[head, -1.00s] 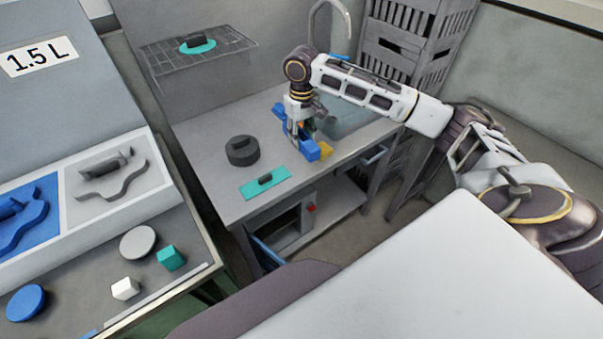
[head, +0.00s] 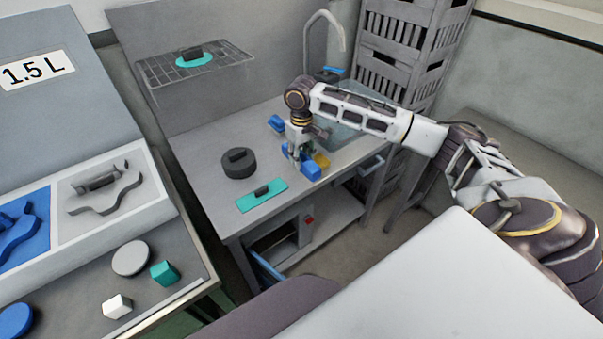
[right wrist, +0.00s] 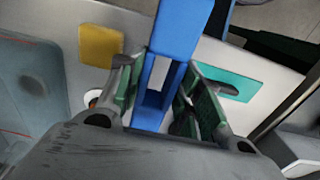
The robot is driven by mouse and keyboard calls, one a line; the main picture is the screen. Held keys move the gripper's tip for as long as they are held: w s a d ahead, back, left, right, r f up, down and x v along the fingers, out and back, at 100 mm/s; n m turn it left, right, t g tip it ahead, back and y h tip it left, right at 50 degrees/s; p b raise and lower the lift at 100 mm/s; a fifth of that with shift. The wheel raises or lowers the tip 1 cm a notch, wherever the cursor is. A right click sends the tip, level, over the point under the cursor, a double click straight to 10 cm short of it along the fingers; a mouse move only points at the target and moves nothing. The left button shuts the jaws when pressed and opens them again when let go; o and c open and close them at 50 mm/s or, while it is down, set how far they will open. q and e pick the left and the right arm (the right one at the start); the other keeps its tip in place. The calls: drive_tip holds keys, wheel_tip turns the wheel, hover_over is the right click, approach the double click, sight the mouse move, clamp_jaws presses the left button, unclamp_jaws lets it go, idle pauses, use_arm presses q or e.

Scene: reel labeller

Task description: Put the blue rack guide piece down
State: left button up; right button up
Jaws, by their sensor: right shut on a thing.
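The blue rack guide piece (head: 311,169) is in my right gripper (head: 299,152), at the front edge of the grey worktop (head: 212,180). In the right wrist view the piece (right wrist: 176,35) is a long blue bar running between the two fingers (right wrist: 158,95). The fingers are shut on it from both sides. Whether its underside touches the worktop I cannot tell. A yellow block (head: 322,160) stands just right of it and also shows in the right wrist view (right wrist: 100,46). My left gripper is not in view.
A teal plate with a dark handle (head: 275,192) and a dark round piece (head: 238,164) lie left of the gripper. Another blue block (head: 277,123) is behind. The sink (head: 348,135) is at the right, and a wire shelf (head: 228,76) hangs above.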

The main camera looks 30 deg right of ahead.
drive_tip(key=shift+f, duration=1.65)
drive_tip(key=shift+f, duration=1.9)
drive_tip(key=o, duration=1.2)
drive_tip(key=shift+f, duration=0.1)
drive_tip(key=shift+c, duration=0.2)
wheel_tip(320, 180, up, 12)
